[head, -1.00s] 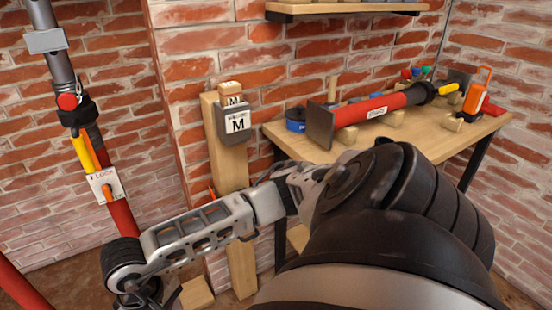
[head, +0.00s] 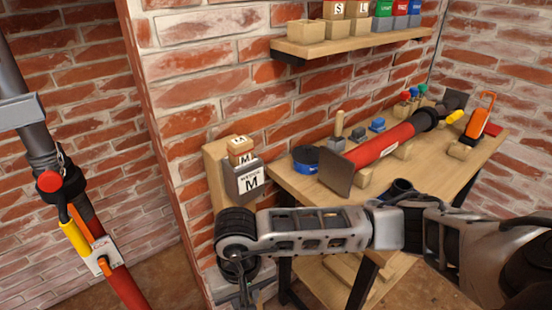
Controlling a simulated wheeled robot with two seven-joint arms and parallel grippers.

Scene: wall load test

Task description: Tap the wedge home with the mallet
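A wooden block marked M (head: 240,150) sits on top of a grey block labelled WEDGE M (head: 248,181), at the top of a pale wooden post (head: 216,165) by the brick corner. A mallet-like tool (head: 337,138) stands on the bench, grey head down and wooden handle up. My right arm reaches in from the right, across the bench front. Its wrist is below the grey block. My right gripper (head: 244,292) points down at the bottom edge, partly cut off, so its opening is unclear. My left gripper is not in view.
The wooden bench (head: 292,182) holds a red prop tube (head: 385,142), a blue round tin (head: 305,158) and an orange tool (head: 480,117). A shelf (head: 350,42) with labelled blocks is above. A red and grey prop (head: 50,182) stands at left.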

